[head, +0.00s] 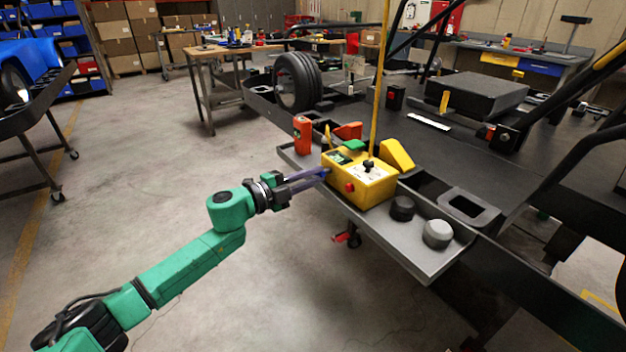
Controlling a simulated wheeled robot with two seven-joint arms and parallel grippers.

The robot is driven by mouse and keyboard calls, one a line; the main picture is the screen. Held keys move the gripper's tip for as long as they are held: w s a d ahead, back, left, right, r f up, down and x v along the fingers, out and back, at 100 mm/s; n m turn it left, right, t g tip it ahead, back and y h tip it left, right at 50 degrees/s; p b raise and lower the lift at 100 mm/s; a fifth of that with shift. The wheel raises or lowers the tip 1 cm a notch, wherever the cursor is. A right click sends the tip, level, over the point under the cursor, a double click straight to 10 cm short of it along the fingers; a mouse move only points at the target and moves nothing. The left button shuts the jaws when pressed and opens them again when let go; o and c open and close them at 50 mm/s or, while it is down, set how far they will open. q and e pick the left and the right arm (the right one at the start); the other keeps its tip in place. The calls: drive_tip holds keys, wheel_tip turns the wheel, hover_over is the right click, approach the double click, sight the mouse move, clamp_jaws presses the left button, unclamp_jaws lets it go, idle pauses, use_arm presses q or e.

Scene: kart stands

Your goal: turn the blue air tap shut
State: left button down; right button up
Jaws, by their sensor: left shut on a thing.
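A yellow control box (372,185) stands on the grey tray along the kart stand's near side. It has a red button on its near face, and a black knob and a green part on top. My left gripper (318,177) reaches in from the left, and its fingertips are at the box's left side. It is shut on a small blue part there, the blue air tap (325,172), which the fingers mostly hide. I cannot tell the angle of its handle. My right gripper is not in view.
The grey tray (392,249) also holds a dark knob (402,208), a light grey knob (437,233) and an orange-red block (303,135). A thin yellow pole (379,80) rises behind the box. A tyre (297,82) stands farther back.

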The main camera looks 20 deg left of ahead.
use_arm(q)
drive_tip(key=shift+f+m+b, duration=0.1)
drive_tip(key=shift+m+b, duration=0.45)
drive_tip(key=shift+m, duration=1.05)
drive_tip(key=c, duration=0.8)
unclamp_jaws()
drive_tip(key=shift+c, duration=0.2)
